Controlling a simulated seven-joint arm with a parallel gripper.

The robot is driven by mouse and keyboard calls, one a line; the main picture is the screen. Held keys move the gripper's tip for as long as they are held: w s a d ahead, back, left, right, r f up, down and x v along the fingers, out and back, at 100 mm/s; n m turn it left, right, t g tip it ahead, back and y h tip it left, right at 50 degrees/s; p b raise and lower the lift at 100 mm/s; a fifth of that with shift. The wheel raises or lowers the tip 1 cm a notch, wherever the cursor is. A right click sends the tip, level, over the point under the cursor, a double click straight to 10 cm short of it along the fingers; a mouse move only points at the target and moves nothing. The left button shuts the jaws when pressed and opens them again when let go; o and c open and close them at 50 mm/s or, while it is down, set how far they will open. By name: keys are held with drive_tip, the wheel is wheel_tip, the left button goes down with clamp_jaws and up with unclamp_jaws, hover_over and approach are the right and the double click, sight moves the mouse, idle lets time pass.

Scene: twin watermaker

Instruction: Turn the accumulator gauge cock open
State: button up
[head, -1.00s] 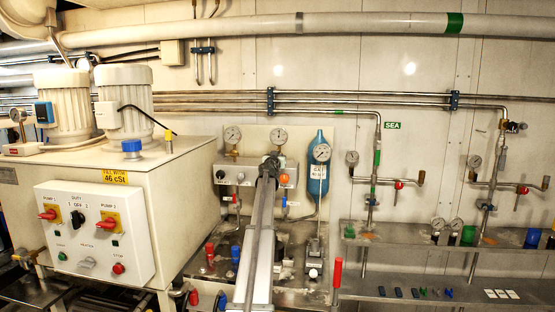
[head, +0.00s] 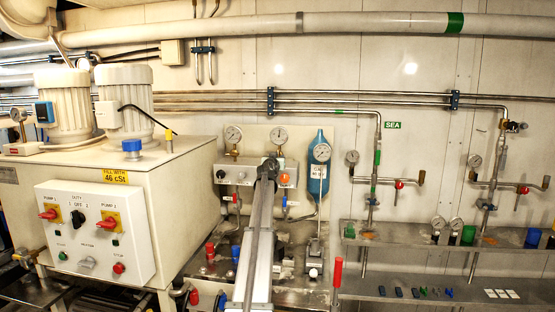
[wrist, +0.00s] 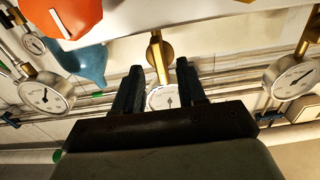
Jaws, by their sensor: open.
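The blue accumulator (head: 318,185) stands on the wall panel, with its round white gauge (head: 320,152) on its front. I cannot make out the accumulator gauge cock for certain. My gripper (wrist: 155,90) is open and empty, in front of the grey block. Between its fingers I see a brass fitting (wrist: 160,55) and a gauge (wrist: 162,97) behind. In the head view my arm hides most of my gripper.
The grey block (head: 236,173) carries two gauges (head: 233,134) above and an orange knob (head: 282,176), large in the wrist view (wrist: 62,12). The cabinet with the pump switches (head: 95,235) is at the left. Pipes, valves and a shelf (head: 430,238) are at the right.

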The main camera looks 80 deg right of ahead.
drive_tip(key=a, duration=1)
drive_tip(key=shift+a, duration=0.4)
